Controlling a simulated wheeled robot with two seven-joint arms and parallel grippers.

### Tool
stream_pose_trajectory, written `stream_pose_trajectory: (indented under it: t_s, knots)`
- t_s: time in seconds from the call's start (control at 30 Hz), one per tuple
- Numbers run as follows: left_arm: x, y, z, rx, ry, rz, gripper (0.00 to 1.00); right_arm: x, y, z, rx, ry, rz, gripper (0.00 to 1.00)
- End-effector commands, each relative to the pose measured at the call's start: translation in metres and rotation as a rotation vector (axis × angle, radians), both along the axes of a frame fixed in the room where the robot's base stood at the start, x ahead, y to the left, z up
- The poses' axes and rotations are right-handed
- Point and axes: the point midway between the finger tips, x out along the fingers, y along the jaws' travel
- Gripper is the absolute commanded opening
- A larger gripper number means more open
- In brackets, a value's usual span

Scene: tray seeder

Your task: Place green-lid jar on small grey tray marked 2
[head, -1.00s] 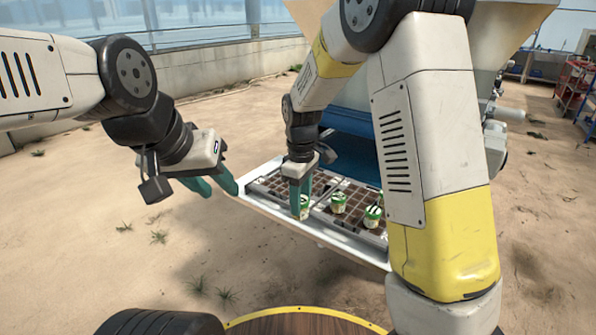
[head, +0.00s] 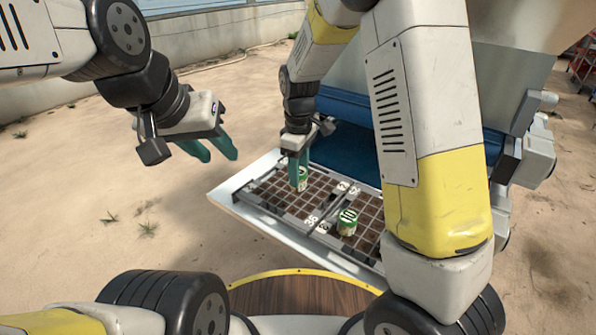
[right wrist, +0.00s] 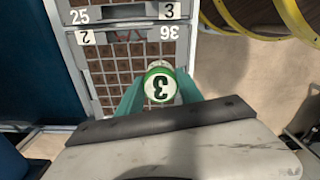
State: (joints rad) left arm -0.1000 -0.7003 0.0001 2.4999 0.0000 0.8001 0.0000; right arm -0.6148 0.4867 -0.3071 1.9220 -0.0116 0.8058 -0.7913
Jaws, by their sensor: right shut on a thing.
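My right gripper (head: 300,175) is shut on a jar (head: 302,181) with green on its lid and body. In the right wrist view, the held jar (right wrist: 160,83) shows a pale lid top marked 3, ringed in green. It is over the left grey celled tray (head: 262,205), which bears labels 2 and 36 in the right wrist view (right wrist: 86,37). I cannot tell whether the jar touches the tray. Another green-lid jar (head: 347,222), marked 10, stands on the right tray. My left gripper (head: 212,155) is open and empty, left of the trays.
The right tray (right wrist: 117,13) is labelled 25 and 3 and adjoins the left tray. Both lie on a pale shelf (head: 240,210) in front of a blue machine part (head: 352,150). My right arm hides much of the right side. Sandy ground at left is clear.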

Motion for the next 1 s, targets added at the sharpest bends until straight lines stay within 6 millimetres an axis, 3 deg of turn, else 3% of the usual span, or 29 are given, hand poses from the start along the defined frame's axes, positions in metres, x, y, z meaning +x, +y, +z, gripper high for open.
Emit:
stream_pose_trajectory:
  t_s: [0.1,0.37,0.53,0.9,0.93,1.0]
  knots:
    - [0.000,0.000,0.000,0.000,0.000,0.000,0.36,-0.001,0.000,-0.023,-0.003,0.003,0.000,0.01]
    - [0.000,0.000,0.000,0.000,0.000,0.000,0.36,0.000,0.000,-0.045,-0.001,0.002,0.001,0.01]
    - [0.000,0.000,0.000,0.000,0.000,0.000,0.36,0.000,0.000,-0.070,-0.002,0.002,0.001,0.01]
    - [0.000,0.000,0.000,0.000,0.000,0.000,0.36,0.000,0.000,-0.076,0.000,-0.001,0.001,0.01]
    - [0.000,0.000,0.000,0.000,0.000,0.000,0.36,0.000,0.000,-0.076,0.000,-0.001,0.001,0.45]
    - [0.000,0.000,0.000,0.000,0.000,0.000,0.36,0.000,0.000,-0.076,0.000,-0.001,0.001,0.59]
